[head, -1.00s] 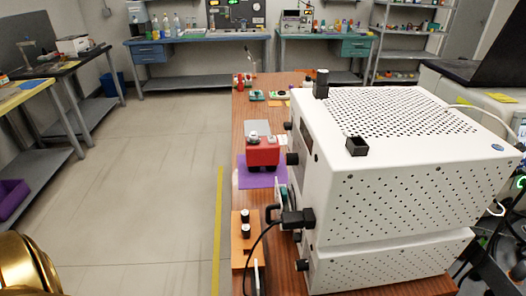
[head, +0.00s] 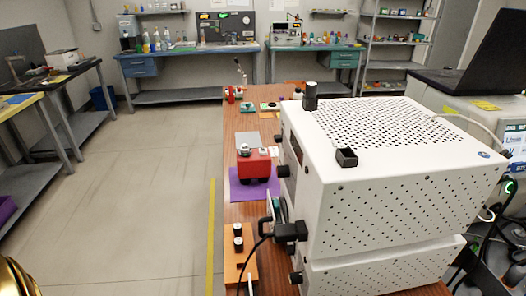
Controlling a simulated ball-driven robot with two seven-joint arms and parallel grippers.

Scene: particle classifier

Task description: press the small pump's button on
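A small red box-shaped device (head: 254,168) with silvery fittings on top stands on a purple mat (head: 240,190) at the left edge of the wooden bench; it may be the small pump, but I cannot be sure. No button can be made out on it at this size. A large white perforated machine (head: 400,165) stands just right of it and hides part of the bench. Neither of my grippers is in view. Only a gold part of my body shows at the bottom left corner.
An orange block with black knobs (head: 238,270) and a black plug with a cable (head: 290,231) are at the bench's near end. A yellow floor line (head: 211,235) runs beside the bench. The grey floor to the left is clear.

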